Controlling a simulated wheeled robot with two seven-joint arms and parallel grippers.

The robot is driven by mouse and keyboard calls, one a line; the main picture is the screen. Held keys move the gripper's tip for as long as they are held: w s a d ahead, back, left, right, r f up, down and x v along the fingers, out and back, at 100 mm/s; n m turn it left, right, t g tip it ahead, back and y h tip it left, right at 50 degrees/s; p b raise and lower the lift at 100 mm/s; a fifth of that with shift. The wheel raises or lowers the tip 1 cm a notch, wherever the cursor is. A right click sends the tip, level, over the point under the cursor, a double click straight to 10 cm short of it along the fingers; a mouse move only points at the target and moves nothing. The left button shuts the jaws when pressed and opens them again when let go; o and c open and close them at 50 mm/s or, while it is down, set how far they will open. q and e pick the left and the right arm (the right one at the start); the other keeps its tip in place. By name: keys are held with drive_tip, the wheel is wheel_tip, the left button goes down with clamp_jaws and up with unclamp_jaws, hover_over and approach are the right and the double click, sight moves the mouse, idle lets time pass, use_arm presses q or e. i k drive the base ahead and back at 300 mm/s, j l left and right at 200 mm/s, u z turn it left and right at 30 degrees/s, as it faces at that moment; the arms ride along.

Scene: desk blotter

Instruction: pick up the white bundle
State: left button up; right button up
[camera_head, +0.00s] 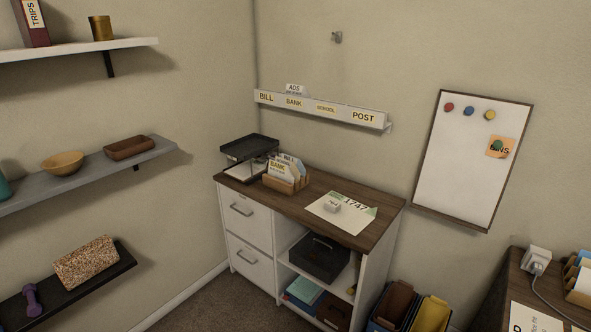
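No thing in view is plainly a white bundle. A small white block-like object (332,206) lies on a pale printed sheet (350,221) on top of the wood-topped cabinet (310,198). It is too small to tell what it is. A white boxy item with a cable (537,261) stands on the dark wooden desk at the lower right. Neither of my grippers is in view.
A card holder (287,175) and black tray (250,147) stand at the cabinet's left. A labelled wall rail (322,110) hangs above it. Wall shelves (90,170) line the left. A bin with folders (405,308) stands by the cabinet. Some carpet (205,312) is clear.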

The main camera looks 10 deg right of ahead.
sight(334, 206)
drive_tip(key=i+u, duration=0.2)
drive_tip(key=i, duration=0.75)
drive_tip(key=i+l+u, duration=0.1)
drive_tip(key=i+u, duration=0.15)
drive_tip(key=i, duration=0.7)
